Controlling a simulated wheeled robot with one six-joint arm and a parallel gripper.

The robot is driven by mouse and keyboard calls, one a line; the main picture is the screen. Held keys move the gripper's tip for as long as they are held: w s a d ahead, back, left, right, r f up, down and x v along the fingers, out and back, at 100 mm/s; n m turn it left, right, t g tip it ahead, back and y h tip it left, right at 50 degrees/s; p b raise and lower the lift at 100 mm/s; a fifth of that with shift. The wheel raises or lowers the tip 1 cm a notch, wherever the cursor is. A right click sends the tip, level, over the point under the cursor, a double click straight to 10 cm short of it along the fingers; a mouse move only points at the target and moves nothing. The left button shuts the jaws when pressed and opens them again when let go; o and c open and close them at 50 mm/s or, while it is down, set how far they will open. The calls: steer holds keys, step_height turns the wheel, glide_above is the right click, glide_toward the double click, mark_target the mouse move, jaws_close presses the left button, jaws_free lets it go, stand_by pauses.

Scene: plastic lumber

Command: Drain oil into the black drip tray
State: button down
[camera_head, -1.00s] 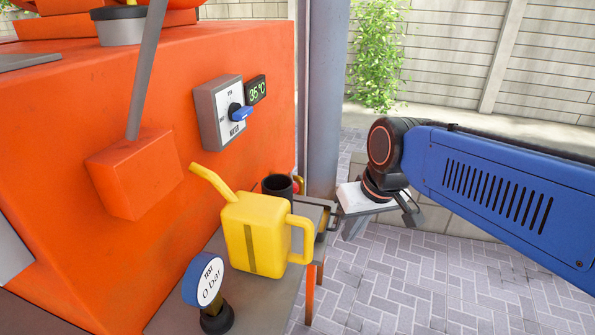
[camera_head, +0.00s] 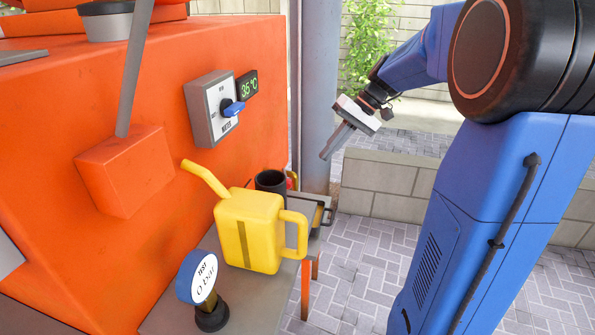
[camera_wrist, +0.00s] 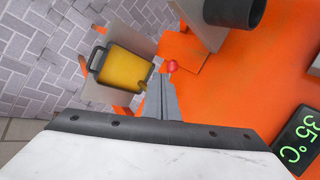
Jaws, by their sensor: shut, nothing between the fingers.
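My gripper (camera_head: 326,156) is shut and empty, held in the air right of the orange machine and above the shelf's far end. Its fingers also show in the wrist view (camera_wrist: 160,98), pointing toward the tray area. The drip tray (camera_wrist: 97,60) has a dark rim and handle and an amber-yellow inside; I cannot tell whether that is oil. In the head view the tray (camera_head: 327,213) is partly hidden behind the yellow can. A small red knob (camera_wrist: 172,66) sits beside the tray near the fingertips, apart from them as far as I can tell. It shows in the head view (camera_head: 291,182).
A yellow spouted can (camera_head: 250,232), a black cup (camera_head: 271,181) and a test gauge (camera_head: 201,278) stand on the grey shelf. A selector switch (camera_head: 214,108) and temperature display (camera_head: 247,85) are on the orange machine (camera_head: 150,90). A grey post (camera_head: 321,90) rises behind the shelf.

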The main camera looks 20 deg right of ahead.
steer(key=w+d+y, duration=0.1)
steer(key=w+d, duration=0.2)
steer(key=w, duration=0.1)
steer(key=a+r+x, duration=0.1)
steer(key=a+x, duration=0.1)
steer(key=x, duration=1.1)
steer(key=shift+r, duration=0.3)
steer(key=shift+a, duration=0.1)
steer(key=shift+a+m+t+h, duration=0.4)
steer(key=shift+a+m+t, duration=1)
steer(key=shift+a+m, duration=0.4)
steer(key=shift+d, duration=0.1)
steer(key=shift+s+d, duration=0.1)
steer(key=shift+s, duration=0.05)
